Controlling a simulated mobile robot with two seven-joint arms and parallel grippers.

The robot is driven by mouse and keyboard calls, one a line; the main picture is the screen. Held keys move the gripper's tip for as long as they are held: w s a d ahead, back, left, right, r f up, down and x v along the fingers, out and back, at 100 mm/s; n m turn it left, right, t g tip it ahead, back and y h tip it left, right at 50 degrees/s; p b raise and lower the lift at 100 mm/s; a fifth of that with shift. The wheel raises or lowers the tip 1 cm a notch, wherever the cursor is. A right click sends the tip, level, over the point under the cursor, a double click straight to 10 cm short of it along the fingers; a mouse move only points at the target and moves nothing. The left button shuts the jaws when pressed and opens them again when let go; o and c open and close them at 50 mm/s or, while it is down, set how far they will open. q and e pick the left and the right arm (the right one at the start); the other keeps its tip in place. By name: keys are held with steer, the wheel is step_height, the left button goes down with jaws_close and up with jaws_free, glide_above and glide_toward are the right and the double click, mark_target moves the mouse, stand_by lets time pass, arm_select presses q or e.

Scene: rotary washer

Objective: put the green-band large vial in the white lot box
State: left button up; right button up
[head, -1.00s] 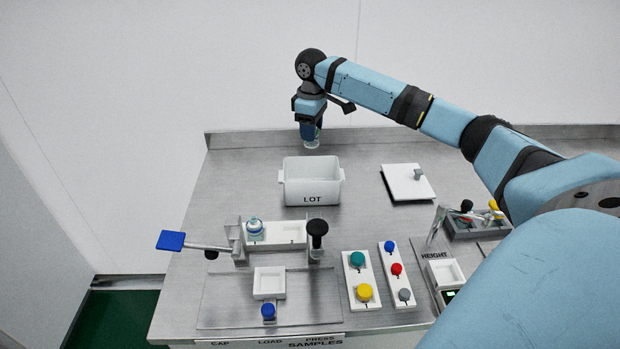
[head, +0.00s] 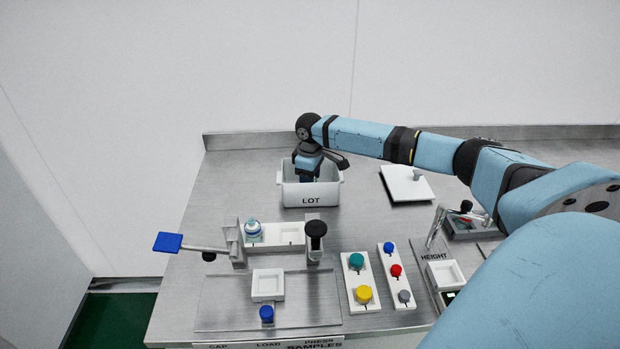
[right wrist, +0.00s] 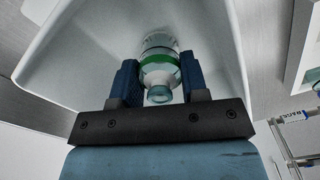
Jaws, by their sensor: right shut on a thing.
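The white lot box (head: 311,200), marked LOT, stands on the steel bench; its inner wall (right wrist: 90,60) also fills much of the right wrist view. My right gripper (head: 307,178) points down into the box. In the right wrist view the gripper (right wrist: 160,88) is shut on the green-band large vial (right wrist: 160,58), a clear vial with a green band and a pale teal cap. The vial is inside the box opening; whether it touches the floor I cannot tell. In the head view the box and gripper hide the vial. My left gripper is out of view.
A fixture in front of the box holds a vial with a blue-white top (head: 253,230) in a white tray (head: 290,236). A blue-paddled lever (head: 168,242) sticks out left. Button panels (head: 358,280) and a white lidded plate (head: 407,183) lie to the right.

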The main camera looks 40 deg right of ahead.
steer(key=o, duration=0.9)
step_height(320, 180, up, 12)
steer(key=shift+r, duration=0.1)
stand_by(0.6)
